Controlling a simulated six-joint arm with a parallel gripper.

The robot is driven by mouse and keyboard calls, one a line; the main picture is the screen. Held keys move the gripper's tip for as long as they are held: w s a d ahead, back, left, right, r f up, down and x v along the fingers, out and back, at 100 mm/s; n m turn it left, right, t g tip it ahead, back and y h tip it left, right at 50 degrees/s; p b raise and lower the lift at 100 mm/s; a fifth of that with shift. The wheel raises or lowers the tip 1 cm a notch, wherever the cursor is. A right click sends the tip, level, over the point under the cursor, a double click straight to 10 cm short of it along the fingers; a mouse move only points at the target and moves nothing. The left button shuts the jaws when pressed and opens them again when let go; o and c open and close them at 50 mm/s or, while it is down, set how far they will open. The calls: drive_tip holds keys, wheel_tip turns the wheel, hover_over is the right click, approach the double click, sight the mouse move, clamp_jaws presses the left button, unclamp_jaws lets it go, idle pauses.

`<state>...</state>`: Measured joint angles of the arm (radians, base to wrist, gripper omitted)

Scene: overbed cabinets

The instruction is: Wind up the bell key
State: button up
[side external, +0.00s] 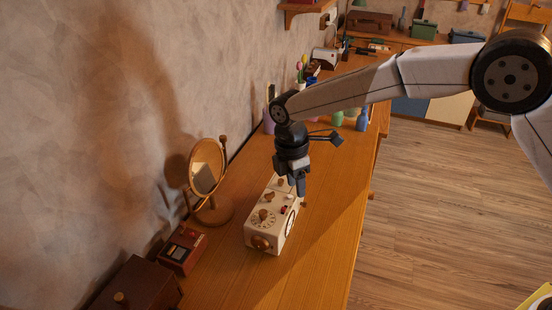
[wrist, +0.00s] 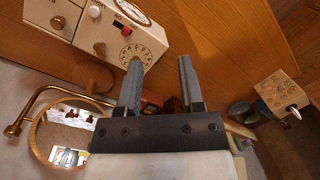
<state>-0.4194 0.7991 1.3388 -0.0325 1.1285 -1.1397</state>
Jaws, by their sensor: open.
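A cream box (side external: 285,222) with wooden knobs, a numbered dial and a red switch stands on the wooden bench. A round brass-coloured knob (side external: 262,242) is on its near end, and a small wooden knob (side external: 304,204) shows at its right side. I cannot tell which part is the bell key. My gripper (side external: 298,190) points down above the box's far part, its fingers apart and empty. In the wrist view, the fingers (wrist: 158,64) are spread with nothing between them. The box (wrist: 158,34) shows at the upper left there, with its dial (wrist: 135,53) near the left fingertip.
A round mirror (side external: 206,167) on a wooden stand is left of the box. A red box (side external: 183,248) and a dark brown box (side external: 135,286) are nearer, along the wall. Bottles and tools stand farther back. The bench right of the box is clear up to its edge.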

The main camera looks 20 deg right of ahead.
sight(270, 193)
drive_tip(key=w+d+f+t+y, duration=0.1)
drive_tip(key=w+f+y, duration=0.1)
drive_tip(key=w+y, duration=0.3)
drive_tip(key=w, duration=0.4)
drive_tip(key=shift+f, duration=0.25)
drive_tip(key=shift+f, duration=0.1)
drive_tip(key=shift+x, duration=3.8)
drive_tip(key=shift+w+a, duration=0.1)
drive_tip(key=shift+a, duration=0.05)
clamp_jaws()
